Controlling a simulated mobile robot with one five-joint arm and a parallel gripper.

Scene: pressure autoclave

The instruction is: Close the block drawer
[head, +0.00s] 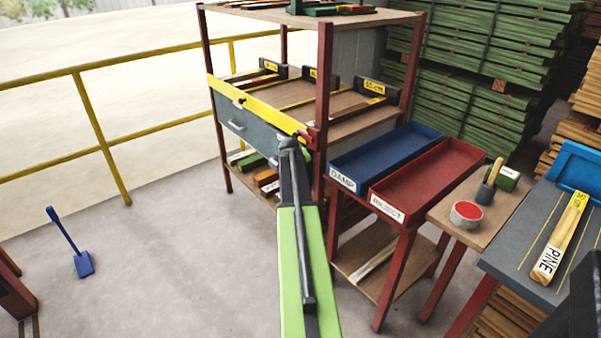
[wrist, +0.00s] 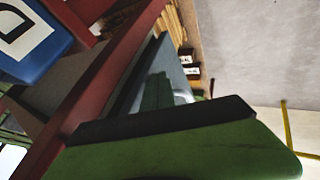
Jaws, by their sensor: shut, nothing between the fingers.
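The block drawer shows as a grey front (head: 250,135) with a pale handle (head: 237,126), under the yellow rail of the red-post rack. No gap between its front and the rack is clear, and I cannot tell how far it is out. My gripper (head: 288,143) is shut and empty, at the right end of the drawer front beside the red front post. It hides that end of the drawer. In the wrist view the grey front (wrist: 170,58) shows edge-on beside the red post (wrist: 85,95); whether my gripper touches it is unclear.
A blue tray (head: 343,182) and a red tray (head: 378,206) stand on a stand right of the rack. Wood blocks (head: 266,178) lie on the rack's lower shelf.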

